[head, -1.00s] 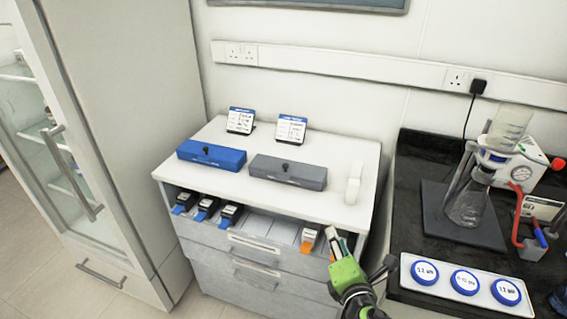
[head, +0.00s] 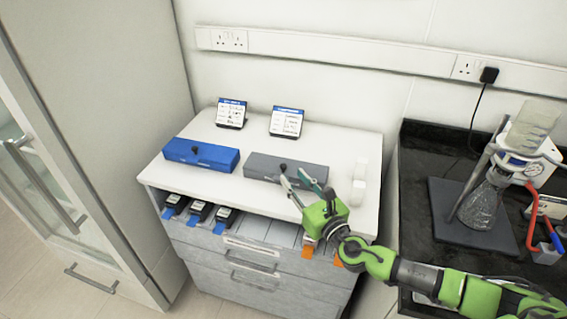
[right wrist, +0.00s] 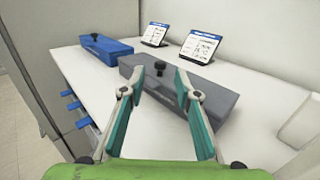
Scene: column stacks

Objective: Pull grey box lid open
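The grey box (head: 262,167) lies closed on the white cabinet top, with a small black knob on its lid. It also shows in the right wrist view (right wrist: 148,82), with the black knob (right wrist: 159,66) standing on the lid. My right gripper (head: 294,178) is open and empty at the front edge of the box, its fingers pointing at it. In the right wrist view its two teal-lined fingers (right wrist: 158,88) stand apart, with the knob in the gap between them, further away. I cannot tell whether the fingers touch the box. My left gripper is not in view.
A blue box (head: 200,154) sits left of the grey box. Two label cards (head: 286,122) stand behind. A white object (head: 360,182) stands to the right. Devices (head: 198,212) lie on the shelf below. A black bench with a flask (head: 482,207) is at right.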

